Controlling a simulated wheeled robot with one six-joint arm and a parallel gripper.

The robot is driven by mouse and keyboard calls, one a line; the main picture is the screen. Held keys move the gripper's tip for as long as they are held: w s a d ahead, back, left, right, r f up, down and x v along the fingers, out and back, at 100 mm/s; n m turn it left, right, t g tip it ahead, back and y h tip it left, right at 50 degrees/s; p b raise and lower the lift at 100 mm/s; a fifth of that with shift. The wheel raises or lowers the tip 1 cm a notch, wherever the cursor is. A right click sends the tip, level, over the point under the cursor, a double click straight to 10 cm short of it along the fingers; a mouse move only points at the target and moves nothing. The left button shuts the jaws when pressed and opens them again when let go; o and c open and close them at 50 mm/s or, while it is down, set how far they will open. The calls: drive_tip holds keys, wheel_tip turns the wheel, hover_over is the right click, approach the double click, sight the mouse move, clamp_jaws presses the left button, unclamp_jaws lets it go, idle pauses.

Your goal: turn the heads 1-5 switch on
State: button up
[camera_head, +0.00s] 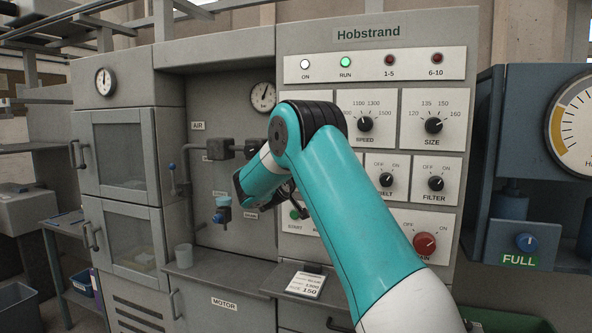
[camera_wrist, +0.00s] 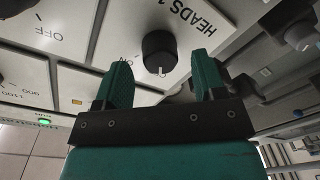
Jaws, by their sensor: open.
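The heads switch is a round black knob (camera_wrist: 158,52) on a pale plate lettered "HEADS 1", seen upside down in the wrist view; the rest of the lettering is cut off. A white mark on the knob points down in the picture. "ON" shows to its left; its "OFF" label is not visible. My gripper (camera_wrist: 164,80) is open and empty, its two teal fingers just short of the knob, one to each side in the picture. In the head view my arm hides this switch and most of the gripper. The 1-5 lamp (camera_head: 390,60) looks dark red, unlit.
The RUN lamp (camera_head: 345,62) glows green. The belt knob (camera_head: 386,180) and filter knob (camera_head: 435,183) sit to the right of my arm, with the red main knob (camera_head: 425,243) below. A green start button (camera_head: 296,214) and a valve (camera_head: 222,212) lie low and left.

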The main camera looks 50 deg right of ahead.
drive_tip(key=shift+x, duration=0.8)
